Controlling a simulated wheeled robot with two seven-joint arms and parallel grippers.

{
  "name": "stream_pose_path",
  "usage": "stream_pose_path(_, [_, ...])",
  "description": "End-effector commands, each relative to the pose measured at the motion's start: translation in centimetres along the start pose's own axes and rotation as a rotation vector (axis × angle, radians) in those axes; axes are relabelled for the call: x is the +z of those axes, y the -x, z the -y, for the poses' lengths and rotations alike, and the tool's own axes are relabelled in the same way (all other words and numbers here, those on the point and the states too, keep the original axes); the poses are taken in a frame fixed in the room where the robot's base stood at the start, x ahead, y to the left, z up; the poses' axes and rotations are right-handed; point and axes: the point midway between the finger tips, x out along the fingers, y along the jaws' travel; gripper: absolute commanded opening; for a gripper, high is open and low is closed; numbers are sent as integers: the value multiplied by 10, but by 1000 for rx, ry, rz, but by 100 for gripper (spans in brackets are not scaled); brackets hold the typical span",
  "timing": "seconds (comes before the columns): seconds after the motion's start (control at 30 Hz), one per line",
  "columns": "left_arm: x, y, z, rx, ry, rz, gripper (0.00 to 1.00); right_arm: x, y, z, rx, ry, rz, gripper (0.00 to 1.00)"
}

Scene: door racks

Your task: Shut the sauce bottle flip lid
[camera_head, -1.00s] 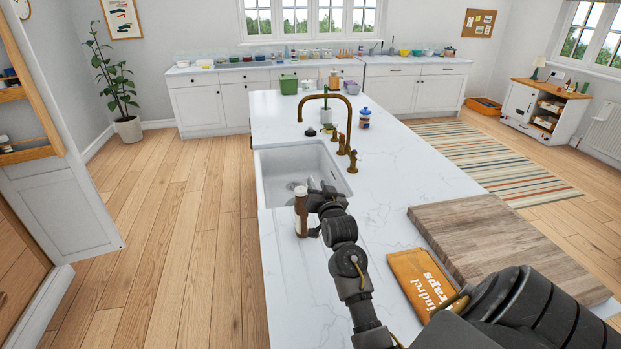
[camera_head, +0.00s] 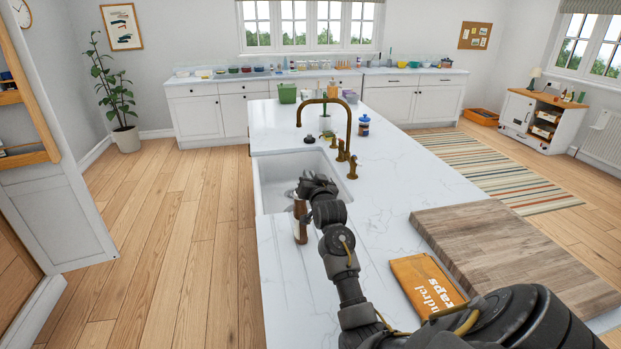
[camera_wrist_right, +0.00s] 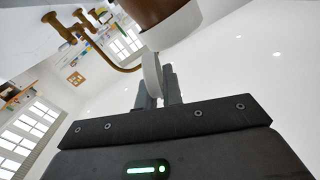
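In the right wrist view, the brown bottle (camera_wrist_right: 145,10) comes in from the top. A white disc-like piece, seemingly the flip lid (camera_wrist_right: 151,75), stands edge-on in front of my right fingertips. The fingers look close together; whether they touch the lid is unclear. My left gripper is not in view.
The sink (camera_head: 268,180) and brass tap (camera_head: 345,120) lie just beyond the bottle. A wooden board (camera_head: 510,250) and an orange packet (camera_head: 422,282) lie on the right of the counter. Open floor lies to the left.

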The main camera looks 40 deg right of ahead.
Motion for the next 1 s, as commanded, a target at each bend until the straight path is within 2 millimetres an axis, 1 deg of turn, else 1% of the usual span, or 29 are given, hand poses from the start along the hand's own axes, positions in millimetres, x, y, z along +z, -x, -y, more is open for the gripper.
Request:
stream_pose_path(0.27, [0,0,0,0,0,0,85,0,0,0,0,4,1,0])
stream_pose_path(0.47, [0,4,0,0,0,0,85,-1,0,3,0,55,2,0])
stream_pose_path(1.0, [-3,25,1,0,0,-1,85,2,0,18,-1,431,3,0])
